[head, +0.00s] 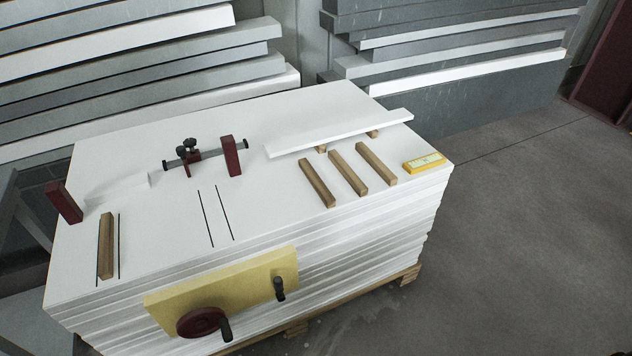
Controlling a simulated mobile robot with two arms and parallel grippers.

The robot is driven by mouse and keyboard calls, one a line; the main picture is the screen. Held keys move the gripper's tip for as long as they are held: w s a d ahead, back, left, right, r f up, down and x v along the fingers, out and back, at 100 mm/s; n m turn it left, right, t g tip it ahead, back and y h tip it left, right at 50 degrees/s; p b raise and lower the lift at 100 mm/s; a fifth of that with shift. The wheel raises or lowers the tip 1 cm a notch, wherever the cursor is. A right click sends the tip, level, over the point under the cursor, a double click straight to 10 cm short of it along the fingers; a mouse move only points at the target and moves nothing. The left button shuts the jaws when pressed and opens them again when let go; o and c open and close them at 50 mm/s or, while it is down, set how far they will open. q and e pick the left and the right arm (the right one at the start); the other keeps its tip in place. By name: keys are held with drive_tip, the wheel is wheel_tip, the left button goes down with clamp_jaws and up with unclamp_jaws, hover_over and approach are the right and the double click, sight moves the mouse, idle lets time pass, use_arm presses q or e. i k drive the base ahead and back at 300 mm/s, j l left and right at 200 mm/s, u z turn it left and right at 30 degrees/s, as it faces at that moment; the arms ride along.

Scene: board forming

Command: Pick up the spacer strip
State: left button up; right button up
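Several wooden spacer strips lie on the white stack of boards (270,205). One strip (106,246) lies at the left between two dark lines. Three strips lie side by side at the right: a left one (317,183), a middle one (347,169) and a right one (376,163). The pictures do not show which strip the task means. A second pair of dark lines (215,216) near the middle has no strip between them. Neither of my grippers is in view.
A white plank (340,133) rests raised on wooden supports behind the three strips. A bar clamp (205,158), a dark red block (62,202) and a yellow device (424,162) sit on top. A yellow panel with a handwheel (202,322) is at the stack's front.

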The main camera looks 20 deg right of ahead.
sight(319, 186)
drive_tip(key=i+l+u, duration=0.2)
drive_tip(key=l, duration=0.4)
drive_tip(key=i+l+u, duration=0.2)
drive_tip(key=l, duration=0.45)
drive_tip(key=l+u, duration=0.2)
drive_tip(key=l, duration=0.45)
